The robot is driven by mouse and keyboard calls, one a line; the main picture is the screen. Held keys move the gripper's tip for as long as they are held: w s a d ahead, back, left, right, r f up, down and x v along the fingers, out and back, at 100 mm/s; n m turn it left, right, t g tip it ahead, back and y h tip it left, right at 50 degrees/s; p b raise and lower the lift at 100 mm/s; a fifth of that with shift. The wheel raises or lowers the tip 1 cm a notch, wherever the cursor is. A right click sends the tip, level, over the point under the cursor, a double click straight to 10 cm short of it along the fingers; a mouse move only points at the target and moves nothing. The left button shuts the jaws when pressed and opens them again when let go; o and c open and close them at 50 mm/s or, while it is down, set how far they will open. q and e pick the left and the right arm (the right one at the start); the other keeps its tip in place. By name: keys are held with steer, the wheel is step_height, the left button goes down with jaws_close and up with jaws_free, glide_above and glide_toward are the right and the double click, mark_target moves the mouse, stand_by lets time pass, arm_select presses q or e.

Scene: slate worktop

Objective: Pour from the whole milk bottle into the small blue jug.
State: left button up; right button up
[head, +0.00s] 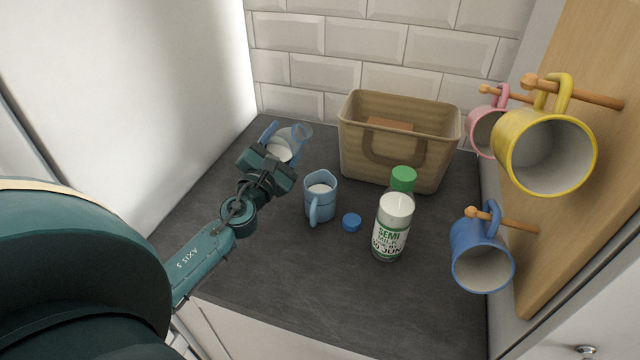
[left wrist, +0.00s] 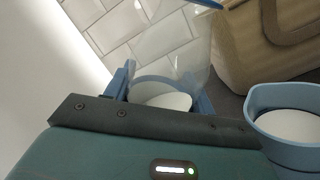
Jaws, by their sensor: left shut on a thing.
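My left gripper (head: 272,150) is shut on a clear bottle (head: 302,131) with white milk low inside it. I take it for the whole milk bottle; its label is hidden. It leans to the right in the head view, and no stream shows from it. In the left wrist view the clear bottle (left wrist: 186,50) stands between blue fingers (left wrist: 160,92). The small blue jug (head: 321,199) stands upright on the worktop, right of the gripper, with white milk inside. The jug also shows in the left wrist view (left wrist: 262,101). My right gripper is in neither view.
A loose blue cap (head: 352,222) lies right of the jug. A green-capped semi milk bottle (head: 388,240) stands beyond it. A tan basket (head: 362,150) is behind. Yellow (head: 545,150), pink (head: 487,132) and blue (head: 482,260) mugs hang at right. The front worktop (head: 300,280) is clear.

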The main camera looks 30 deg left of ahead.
arm_select(q)
steer(key=shift+r+m, duration=0.1)
steer(key=shift+m, duration=0.2)
step_height(320, 180, down, 2)
steer(key=b, duration=0.3)
steer(key=shift+a+m, duration=0.1)
steer(key=shift+m, duration=0.2)
steer(key=shift+a+f+m+b, duration=0.2)
steer(key=shift+f+m+b, duration=0.2)
steer(key=shift+b, duration=0.1)
steer(key=shift+r, duration=0.1)
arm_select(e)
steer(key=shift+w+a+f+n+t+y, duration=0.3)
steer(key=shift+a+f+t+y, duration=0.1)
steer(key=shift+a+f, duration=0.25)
arm_select(q)
steer(key=shift+f+b, duration=0.35)
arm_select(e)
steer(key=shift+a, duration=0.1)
arm_select(q)
steer(key=shift+f+m+t+h+b, duration=0.25)
steer(key=shift+m+t+h+b, duration=0.05)
steer(key=shift+b, duration=0.1)
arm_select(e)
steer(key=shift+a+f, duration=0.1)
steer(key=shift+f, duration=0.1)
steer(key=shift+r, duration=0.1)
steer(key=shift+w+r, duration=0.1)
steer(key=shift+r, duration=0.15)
